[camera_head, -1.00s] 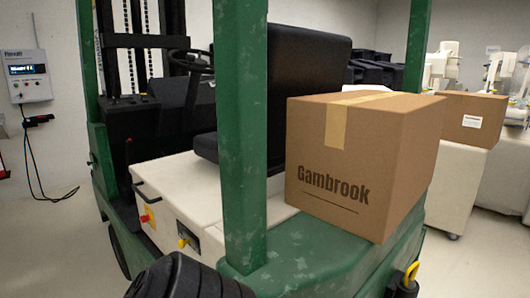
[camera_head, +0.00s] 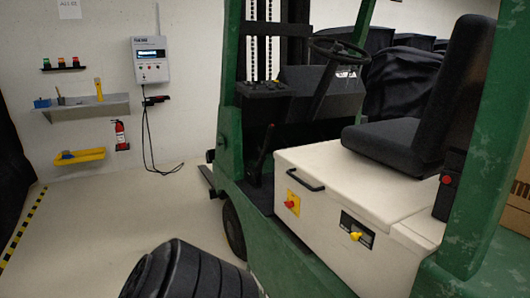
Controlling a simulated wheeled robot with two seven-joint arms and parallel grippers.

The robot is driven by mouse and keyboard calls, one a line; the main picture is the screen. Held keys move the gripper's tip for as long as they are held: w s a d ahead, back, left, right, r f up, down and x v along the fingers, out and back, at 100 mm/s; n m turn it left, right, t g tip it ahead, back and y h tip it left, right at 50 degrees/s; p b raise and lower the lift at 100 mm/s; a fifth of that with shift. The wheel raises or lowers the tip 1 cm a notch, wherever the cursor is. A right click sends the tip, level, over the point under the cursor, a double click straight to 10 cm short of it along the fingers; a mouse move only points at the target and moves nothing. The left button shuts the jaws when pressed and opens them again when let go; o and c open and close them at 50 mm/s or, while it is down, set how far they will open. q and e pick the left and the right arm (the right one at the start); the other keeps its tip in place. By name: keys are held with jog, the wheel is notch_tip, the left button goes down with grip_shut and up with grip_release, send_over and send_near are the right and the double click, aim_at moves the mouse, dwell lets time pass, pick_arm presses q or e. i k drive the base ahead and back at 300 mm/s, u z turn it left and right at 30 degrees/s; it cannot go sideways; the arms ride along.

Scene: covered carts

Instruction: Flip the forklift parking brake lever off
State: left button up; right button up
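The green forklift (camera_head: 229,140) stands at the middle and right with its open side facing me. A dark upright lever (camera_head: 263,153) with a reddish tip rises from the floor of the cab, in front of the cream seat box (camera_head: 335,165); it looks like the parking brake lever, but no label is readable. It leans slightly, and its exact setting cannot be told.
The seat box carries a red knob on a yellow plate (camera_head: 291,203), a yellow knob (camera_head: 355,236) and a black handle (camera_head: 306,181). The steering wheel (camera_head: 339,50) is above. A wall shelf (camera_head: 85,108) and fire extinguisher (camera_head: 120,135) are left.

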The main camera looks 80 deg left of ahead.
aim_at(271, 128)
jog(key=u, duration=3)
jog(key=i, duration=0.4)
jog(key=u, duration=0.65)
jog(key=i, duration=1.5)
jog(key=z, duration=0.8)
